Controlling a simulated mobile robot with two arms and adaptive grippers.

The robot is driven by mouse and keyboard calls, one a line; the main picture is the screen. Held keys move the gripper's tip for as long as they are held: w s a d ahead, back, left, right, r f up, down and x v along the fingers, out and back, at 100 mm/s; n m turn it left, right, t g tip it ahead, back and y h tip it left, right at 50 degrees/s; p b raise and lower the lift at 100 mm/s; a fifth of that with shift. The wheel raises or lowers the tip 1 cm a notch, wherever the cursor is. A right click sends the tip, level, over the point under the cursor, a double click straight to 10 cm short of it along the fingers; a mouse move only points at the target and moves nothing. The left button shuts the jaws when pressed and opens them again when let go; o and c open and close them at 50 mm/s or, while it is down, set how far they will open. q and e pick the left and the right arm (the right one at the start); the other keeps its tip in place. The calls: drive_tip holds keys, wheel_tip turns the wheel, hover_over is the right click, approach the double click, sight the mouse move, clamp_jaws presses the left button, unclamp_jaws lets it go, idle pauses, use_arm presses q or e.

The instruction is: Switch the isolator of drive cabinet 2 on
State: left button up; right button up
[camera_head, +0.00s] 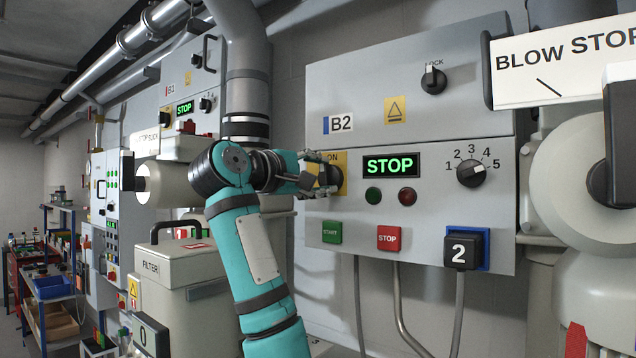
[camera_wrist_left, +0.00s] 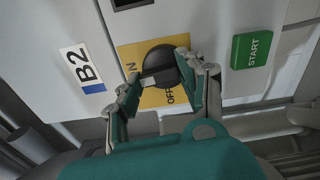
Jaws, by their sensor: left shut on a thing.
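Drive cabinet B2 (camera_head: 345,80) is the grey wall box with a "B2" label (camera_head: 338,124), also seen in the left wrist view (camera_wrist_left: 82,66). Its isolator is a black round knob (camera_wrist_left: 160,58) on a yellow plate (camera_wrist_left: 130,53) marked ON and OFF. My left gripper (camera_wrist_left: 157,82) is at the knob, with one finger on each side, shut on it. In the head view my left gripper (camera_head: 318,178) covers much of the plate. My right gripper is not in view.
On the cabinet are a green STOP display (camera_head: 390,165), a selector dial (camera_head: 471,173), a green START button (camera_head: 332,232), a red STOP button (camera_head: 390,238) and a lock knob (camera_head: 433,80). A filter box (camera_head: 180,258) stands left of my arm. Cabinet B1 (camera_head: 190,85) is behind.

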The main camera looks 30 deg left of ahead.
use_arm(q)
drive_tip(key=shift+m, duration=0.7)
drive_tip(key=o, duration=1.2)
drive_tip(key=shift+c, duration=0.2)
drive_tip(key=s+a, duration=0.1)
drive_tip(key=s, duration=1.1)
drive_tip(key=shift+w+d, duration=0.1)
